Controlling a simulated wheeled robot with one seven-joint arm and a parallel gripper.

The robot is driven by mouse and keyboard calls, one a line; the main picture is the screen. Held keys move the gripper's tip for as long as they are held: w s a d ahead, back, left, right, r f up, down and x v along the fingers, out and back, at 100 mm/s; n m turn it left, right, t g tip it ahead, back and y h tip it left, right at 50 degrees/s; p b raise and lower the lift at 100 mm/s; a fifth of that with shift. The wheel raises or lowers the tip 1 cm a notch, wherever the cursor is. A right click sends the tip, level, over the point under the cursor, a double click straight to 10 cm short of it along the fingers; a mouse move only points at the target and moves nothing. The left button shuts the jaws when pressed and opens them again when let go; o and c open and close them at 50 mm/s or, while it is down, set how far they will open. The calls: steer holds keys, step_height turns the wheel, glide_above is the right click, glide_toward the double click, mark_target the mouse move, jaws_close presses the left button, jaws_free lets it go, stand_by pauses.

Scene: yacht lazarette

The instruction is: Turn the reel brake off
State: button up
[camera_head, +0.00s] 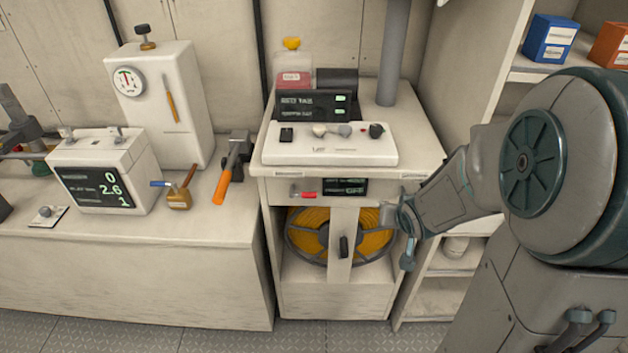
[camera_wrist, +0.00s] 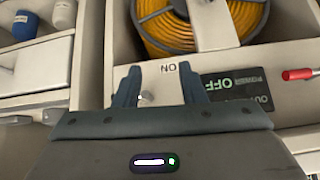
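The reel (camera_head: 300,238) with orange-yellow hose sits in the open front of the cabinet, behind a pale upright bar (camera_head: 340,222). A black handle (camera_head: 343,247) is on that bar; no label shows which control is the reel brake. My gripper (camera_head: 396,224) is at the cabinet's upper right front. In the wrist view my gripper (camera_wrist: 160,88) is open, its fingers apart. A small pale knob or switch (camera_wrist: 147,98) shows between them, below an upside-down "ON" label (camera_wrist: 168,68). I cannot tell whether the fingers touch it. The reel shows there too (camera_wrist: 200,22).
A red-handled lever (camera_head: 303,194) is left of a dark display reading OFF (camera_head: 346,187). A white panel with knobs (camera_head: 330,152) tops the cabinet. An orange-handled tool (camera_head: 222,185) lies on the left counter. Shelves with boxes (camera_head: 549,38) stand right.

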steer(key=w+a+f+m+t+y, duration=0.1)
steer(key=w+a+f+t+y, duration=0.2)
steer(key=a+f+y, duration=0.35)
steer(key=s+a+r+m+t+y, duration=0.3)
steer(key=s+m+y, duration=0.2)
steer(key=y, duration=0.3)
steer(key=shift+h, duration=0.25)
steer(key=b+x, duration=0.1)
steer(key=b, duration=0.2)
steer(key=b+x, duration=0.4)
steer(key=b, duration=0.1)
steer(key=shift+w+d+f+b, duration=0.15)
steer(key=shift+w+d+b, duration=0.15)
steer(key=shift+w+b, duration=0.05)
steer(key=b, duration=0.2)
steer(key=shift+a+b, duration=0.3)
steer(key=shift+b, duration=0.05)
